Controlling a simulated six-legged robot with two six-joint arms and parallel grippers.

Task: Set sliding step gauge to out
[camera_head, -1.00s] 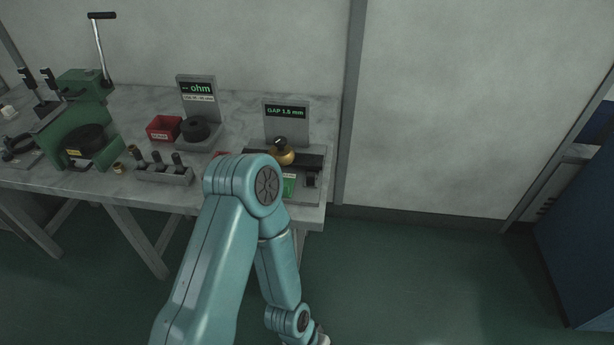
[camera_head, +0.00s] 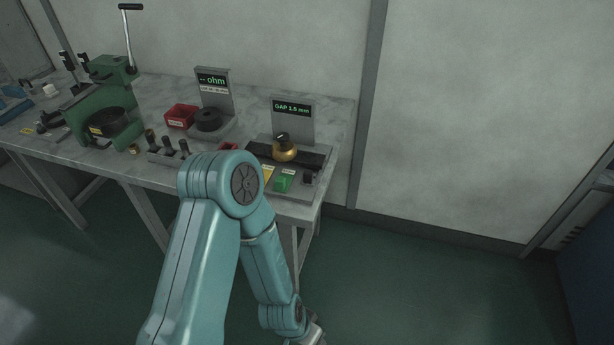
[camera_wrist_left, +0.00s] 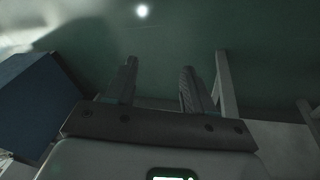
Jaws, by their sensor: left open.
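The gap station stands at the right end of the bench, with a display (camera_head: 292,108) reading "GAP 1.5 mm". In front of the display, a brass knob with a black top (camera_head: 285,153) sits on a dark rail (camera_head: 312,159). A small black block (camera_head: 309,178) is at the station's front right, beside a green pad (camera_head: 283,183). I cannot tell which part is the sliding step gauge, or its setting. My left gripper (camera_wrist_left: 158,72) is open and empty in the wrist view, over the floor and away from the station. My right gripper is not seen.
My arm covers part of the bench front. Left of the station are an ohm meter (camera_head: 213,85), a red bin (camera_head: 181,116), a black ring (camera_head: 208,120), a peg rack (camera_head: 166,152) and a green press (camera_head: 108,105). The floor (camera_head: 430,285) right of the bench is clear.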

